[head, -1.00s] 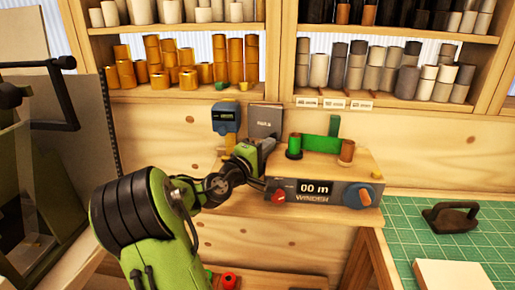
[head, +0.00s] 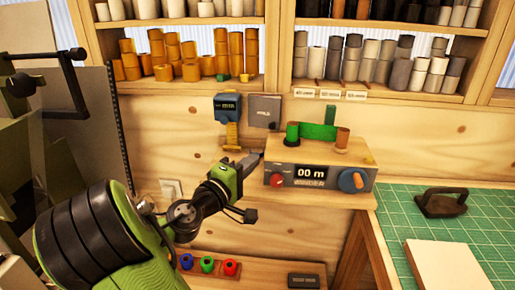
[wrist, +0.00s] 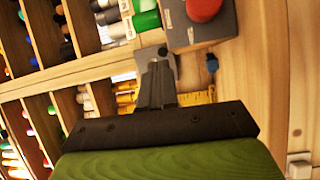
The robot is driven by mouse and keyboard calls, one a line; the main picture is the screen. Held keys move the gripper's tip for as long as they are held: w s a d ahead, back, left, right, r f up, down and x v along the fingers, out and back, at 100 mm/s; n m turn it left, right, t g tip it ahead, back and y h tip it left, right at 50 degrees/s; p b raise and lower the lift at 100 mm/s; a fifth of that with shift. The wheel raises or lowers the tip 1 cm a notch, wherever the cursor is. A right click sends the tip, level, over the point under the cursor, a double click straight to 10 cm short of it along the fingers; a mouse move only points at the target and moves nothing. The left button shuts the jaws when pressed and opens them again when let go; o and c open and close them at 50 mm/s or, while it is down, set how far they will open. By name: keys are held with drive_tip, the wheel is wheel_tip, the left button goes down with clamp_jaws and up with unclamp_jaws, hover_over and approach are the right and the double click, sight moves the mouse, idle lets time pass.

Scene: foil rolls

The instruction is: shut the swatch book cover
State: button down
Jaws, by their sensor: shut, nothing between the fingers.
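The winder (head: 320,178) reads "00 m", with green and brown rolls on top. A blue device (head: 227,107) with a yellow strip hangs left of the panel. Shelves of rolls are above.

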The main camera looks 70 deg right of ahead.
drive_tip(key=m+p, duration=0.1)
drive_tip(key=m+t, duration=0.1)
drive_tip(key=r+m+p, duration=0.1)
drive_tip(key=m, duration=0.1)
drive_tip(key=shift+w+d+t+p, duration=0.15)
drive_tip(key=shift+d+t+p, duration=0.15)
drive_tip(key=m+p, duration=0.1)
drive_tip(key=m, duration=0.2)
drive_tip(key=m+t+p, duration=0.3)
drive_tip(key=m+p, duration=0.2)
drive_tip(key=m, duration=0.2)
approach(274, 127)
drive_tip(key=shift+y, duration=0.3)
drive_tip(key=d, duration=0.4)
drive_tip(key=w+d, duration=0.1)
drive_tip(key=d, duration=0.1)
drive_tip(key=shift+d+r, duration=0.15)
drive_tip(key=shift+d, duration=0.25)
drive_tip(key=shift+s+d+b, duration=0.25)
drive_tip(key=shift+d+b, duration=0.15)
drive_tip(key=shift+b, duration=0.35)
drive_tip(key=shift+s+d+b, duration=0.3)
drive_tip(key=shift+d+b, duration=0.15)
drive_tip(key=shift+b, duration=0.15)
